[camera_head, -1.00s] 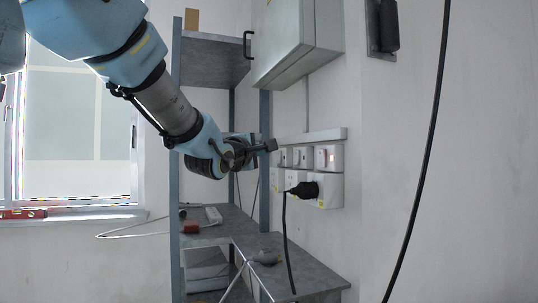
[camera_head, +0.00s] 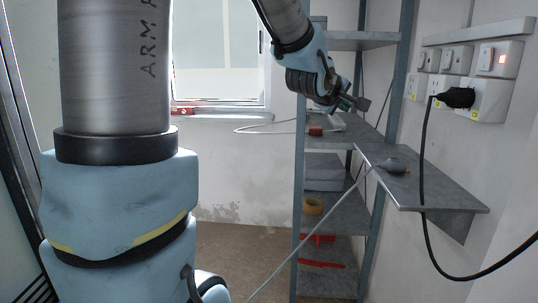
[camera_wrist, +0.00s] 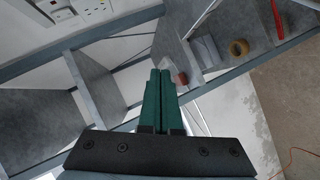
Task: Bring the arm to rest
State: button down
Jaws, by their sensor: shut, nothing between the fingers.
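My gripper (camera_head: 352,103) is at the end of my blue and grey arm, right of centre in the head view. It is raised in front of the shelf unit, clear of the boards. In the wrist view its two green fingers (camera_wrist: 159,100) lie side by side, shut with nothing between them. My large arm link fills the left of the head view.
A grey metal shelf unit (camera_head: 299,190) stands in the corner with a yellow tape roll (camera_head: 313,206) and red items. Sockets with a black plug (camera_head: 457,97) are on the right wall. A black cable hangs there. Bare floor (camera_head: 240,245) shows at the middle.

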jog(key=a+f+m+g+y, duration=0.2)
jog(key=a+f+y, duration=0.2)
jog(key=a+f, duration=0.55)
jog(key=s+a+f+m+g+y, duration=0.3)
jog(key=s+a+f+m+g, duration=0.2)
jog(key=s+a+f, duration=0.9)
jog(key=s+a+g, duration=0.2)
jog(key=a, duration=0.1)
jog(key=shift+s+a+m+g+y, duration=0.2)
jog(key=shift+s+m+g+y, duration=0.1)
jog(key=shift+s+g+y, duration=0.1)
